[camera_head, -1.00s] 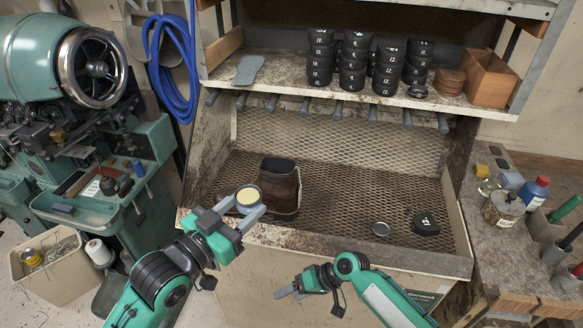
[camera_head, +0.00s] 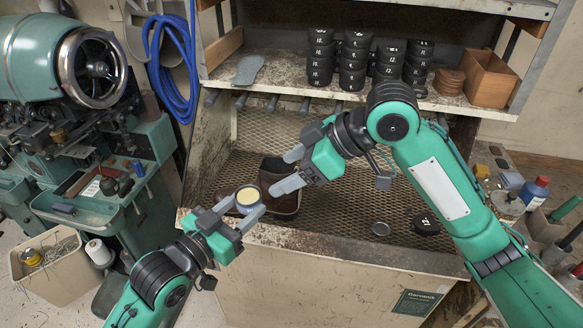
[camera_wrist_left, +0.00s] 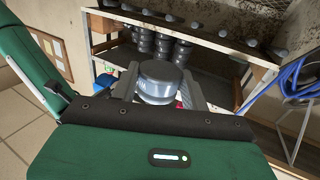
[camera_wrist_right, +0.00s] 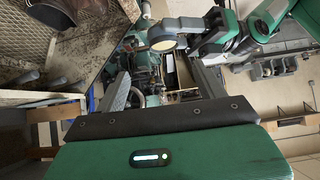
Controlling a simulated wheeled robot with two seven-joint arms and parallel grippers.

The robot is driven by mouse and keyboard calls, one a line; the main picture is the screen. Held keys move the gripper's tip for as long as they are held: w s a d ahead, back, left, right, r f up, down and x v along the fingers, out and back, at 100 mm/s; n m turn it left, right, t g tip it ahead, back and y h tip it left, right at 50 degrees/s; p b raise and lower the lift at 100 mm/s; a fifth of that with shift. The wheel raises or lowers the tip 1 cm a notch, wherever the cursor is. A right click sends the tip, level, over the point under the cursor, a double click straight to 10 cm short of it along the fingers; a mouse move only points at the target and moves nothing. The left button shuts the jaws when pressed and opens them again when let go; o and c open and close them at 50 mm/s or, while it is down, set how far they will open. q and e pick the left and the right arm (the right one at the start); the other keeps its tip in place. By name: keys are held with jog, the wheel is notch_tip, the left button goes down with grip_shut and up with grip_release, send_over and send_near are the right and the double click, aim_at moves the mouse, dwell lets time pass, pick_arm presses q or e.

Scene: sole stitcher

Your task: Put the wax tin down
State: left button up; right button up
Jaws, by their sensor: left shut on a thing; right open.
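The wax tin (camera_head: 247,197) is a small round grey tin with pale yellow wax showing at its open top. My left gripper (camera_head: 246,205) is shut on it and holds it at the tray's front edge, left of the brown boot (camera_head: 284,203). The tin also shows between the jaws in the left wrist view (camera_wrist_left: 160,82) and near the top of the right wrist view (camera_wrist_right: 162,38). My right gripper (camera_head: 280,170) is open and empty, its fingers in front of the boot and just right of the tin.
The mesh-floored tray (camera_head: 225,180) has a raised front lip. Stacks of black pieces (camera_head: 355,60) stand on the shelf above. A sewing machine (camera_head: 70,70) stands at left.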

aim_at(246, 196)
jog(key=x, duration=1.1)
jog(key=shift+s+a+f, duration=0.25)
jog(key=shift+s+a, duration=0.1)
jog(key=shift+c, duration=0.4)
jog(key=c, duration=1)
pick_arm(q)
jog(key=o, duration=1.5)
jog(key=shift+o, duration=0.2)
